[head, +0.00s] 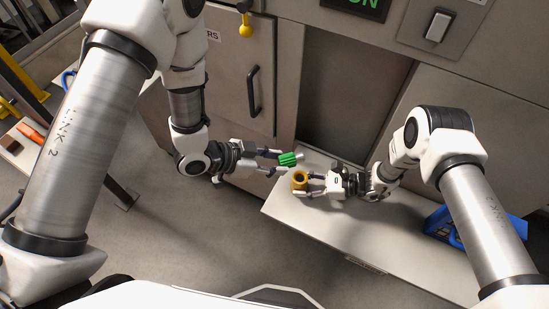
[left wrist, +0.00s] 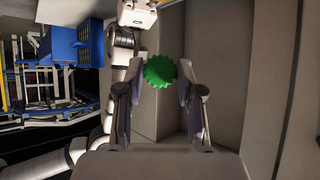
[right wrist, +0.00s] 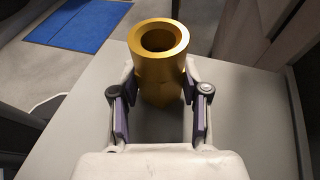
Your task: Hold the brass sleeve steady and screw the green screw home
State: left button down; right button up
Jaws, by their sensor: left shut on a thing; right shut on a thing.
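The green screw (head: 287,159) has a ribbed head and a pale shank end pointing right in the head view. My left gripper (head: 279,160) is shut on it and holds it in the air. In the left wrist view the green head (left wrist: 159,71) sits between the fingertips. The brass sleeve (head: 299,180) stands with its open bore up, just below the screw in the head view and apart from it. My right gripper (head: 305,182) is shut on the sleeve. In the right wrist view the sleeve (right wrist: 158,60) shows its round empty bore between the fingers.
A pale bench top (head: 320,232) lies under the sleeve. A cabinet with a black handle (head: 253,90) and a dark recess stand behind. A blue holder (head: 443,226) is on the bench at the right. A blue mat (right wrist: 82,24) lies on the floor.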

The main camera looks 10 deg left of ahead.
pick_arm(q)
send_near(299, 181)
jog(key=shift+w+d+f, duration=0.1)
jog(key=shift+d+f, duration=0.3)
jog(key=shift+d, duration=0.05)
dwell(0.3)
jog(key=shift+f, duration=2.95)
dwell(1.7)
